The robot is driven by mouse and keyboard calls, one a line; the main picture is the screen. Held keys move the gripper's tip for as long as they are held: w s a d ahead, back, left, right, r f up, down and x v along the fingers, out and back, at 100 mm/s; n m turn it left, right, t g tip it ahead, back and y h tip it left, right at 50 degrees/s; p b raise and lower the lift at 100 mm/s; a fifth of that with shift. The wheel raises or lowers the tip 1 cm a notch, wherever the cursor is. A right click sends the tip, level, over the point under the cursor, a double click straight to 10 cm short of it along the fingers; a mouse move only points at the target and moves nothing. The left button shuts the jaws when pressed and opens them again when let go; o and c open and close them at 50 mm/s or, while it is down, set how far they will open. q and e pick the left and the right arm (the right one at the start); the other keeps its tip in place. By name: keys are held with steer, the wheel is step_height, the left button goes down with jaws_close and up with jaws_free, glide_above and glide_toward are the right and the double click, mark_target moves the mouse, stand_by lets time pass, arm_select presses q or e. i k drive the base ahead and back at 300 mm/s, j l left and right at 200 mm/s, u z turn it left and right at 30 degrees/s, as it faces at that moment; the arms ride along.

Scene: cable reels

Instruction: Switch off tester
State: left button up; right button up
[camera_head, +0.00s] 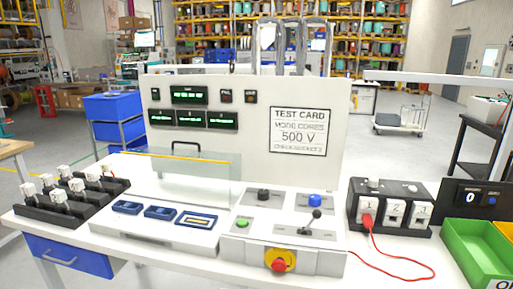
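The tester stands on the white table in the head view. Its upright white panel (255,95) carries several lit green displays (189,95) and a card reading "TEST CARD" and "500 V" (300,130). The control box (290,225) in front has a black rotary knob (263,194), a blue button (315,200), a lever with a black ball (316,214) and a green button (242,223). A red knob on a yellow base (279,264) sits on its front face. Neither of my grippers is in view.
A clear guard (195,175) stands over dark blue fixtures (160,212). Black holders with white connectors (65,197) are at left. A numbered socket block (392,209) with a red lead (400,258) is at right, beside a counter display (472,197) and a green bin (480,250).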

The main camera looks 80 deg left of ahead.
mark_target(316, 213)
steer(key=u, duration=2.4)
